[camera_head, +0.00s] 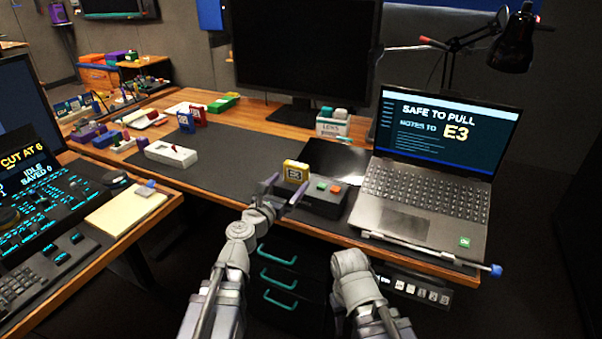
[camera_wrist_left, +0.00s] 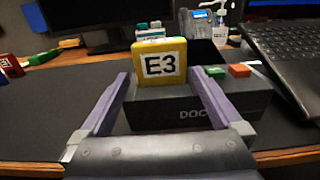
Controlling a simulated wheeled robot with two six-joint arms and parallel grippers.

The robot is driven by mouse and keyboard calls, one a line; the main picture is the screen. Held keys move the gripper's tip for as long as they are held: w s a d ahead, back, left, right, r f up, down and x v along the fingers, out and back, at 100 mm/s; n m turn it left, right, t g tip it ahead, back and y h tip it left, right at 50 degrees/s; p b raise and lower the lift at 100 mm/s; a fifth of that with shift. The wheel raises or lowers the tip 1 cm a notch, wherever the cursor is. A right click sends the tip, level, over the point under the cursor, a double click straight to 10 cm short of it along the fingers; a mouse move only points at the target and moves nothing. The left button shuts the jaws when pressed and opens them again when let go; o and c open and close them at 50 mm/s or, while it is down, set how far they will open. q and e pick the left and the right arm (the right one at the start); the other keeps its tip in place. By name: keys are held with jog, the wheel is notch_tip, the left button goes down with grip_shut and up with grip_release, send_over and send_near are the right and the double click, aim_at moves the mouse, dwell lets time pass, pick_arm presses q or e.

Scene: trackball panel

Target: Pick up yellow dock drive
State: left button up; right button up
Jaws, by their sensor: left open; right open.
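The yellow dock drive (camera_head: 296,171) stands upright in the dark dock (camera_head: 324,199). My left gripper (camera_head: 287,188) is open and empty. Its purple fingers point at the drive, one to each side, with a gap on both sides in the left wrist view (camera_wrist_left: 158,82). Part of my right arm shows at the bottom of the head view, but its gripper does not show.
A laptop (camera_head: 425,190) stands close right of the dock, its screen reading SAFE TO PULL, E3. Green and orange buttons (camera_wrist_left: 240,70) sit on the dock. A monitor (camera_head: 300,55) stands behind.

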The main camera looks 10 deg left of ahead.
pick_arm(q)
jog(key=shift+w, duration=0.2)
jog(key=shift+x, duration=3.95)
jog(key=shift+s+d+f, duration=0.1)
jog(key=c, duration=1.2)
jog(key=shift+o, duration=0.2)
notch_tip(320, 180, up, 10)
jog(key=p, duration=0.9)
jog(key=shift+p, duration=0.4)
